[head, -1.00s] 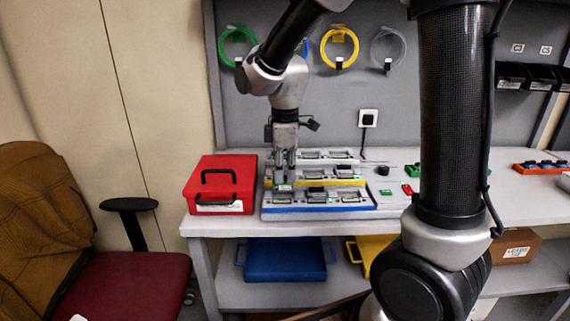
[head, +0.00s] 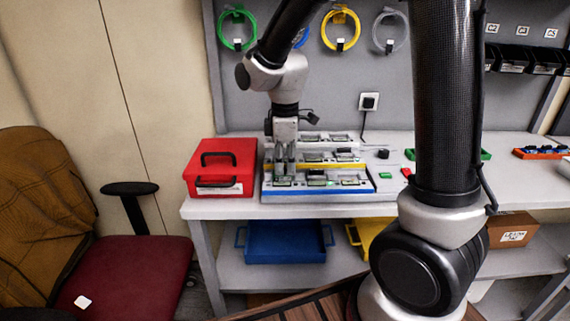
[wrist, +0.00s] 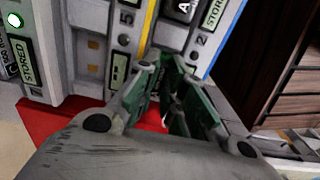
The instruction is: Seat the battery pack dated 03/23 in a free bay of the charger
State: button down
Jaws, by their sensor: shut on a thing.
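The charger (head: 318,192) stands on the bench in stepped rows with white, yellow and blue edges. My gripper (head: 284,172) reaches down at the left end of its blue-edged front row. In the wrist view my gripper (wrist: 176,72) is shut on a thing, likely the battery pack. The fingers hide most of it, and no 03/23 date is legible. I cannot tell whether it touches a bay. The charger (wrist: 120,45) also shows beyond the fingertips, with displays reading STORED and bay numbers.
A red case (head: 222,178) stands close to the charger's left. A black block (head: 383,154), a small green piece and a red piece lie to its right. A wall socket (head: 369,101) with a cable is behind. Blue (head: 285,243) and yellow trays sit on the lower shelf.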

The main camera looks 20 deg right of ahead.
jog(key=shift+f, duration=0.3)
jog(key=c, duration=1.4)
grip_release()
jog(key=shift+c, duration=0.2)
notch_tip(320, 180, up, 12)
jog(key=s+d+r+m+t, duration=0.1)
jog(key=s+d+m+t, duration=0.1)
jog(key=s+d+m, duration=0.5)
jog(key=s+d+r+m+t, duration=0.1)
jog(key=s+d+m+t, duration=0.1)
jog(key=s+d+m, duration=0.5)
jog(key=s, duration=0.4)
jog(key=shift+s+d, duration=0.2)
jog(key=shift+s, duration=0.2)
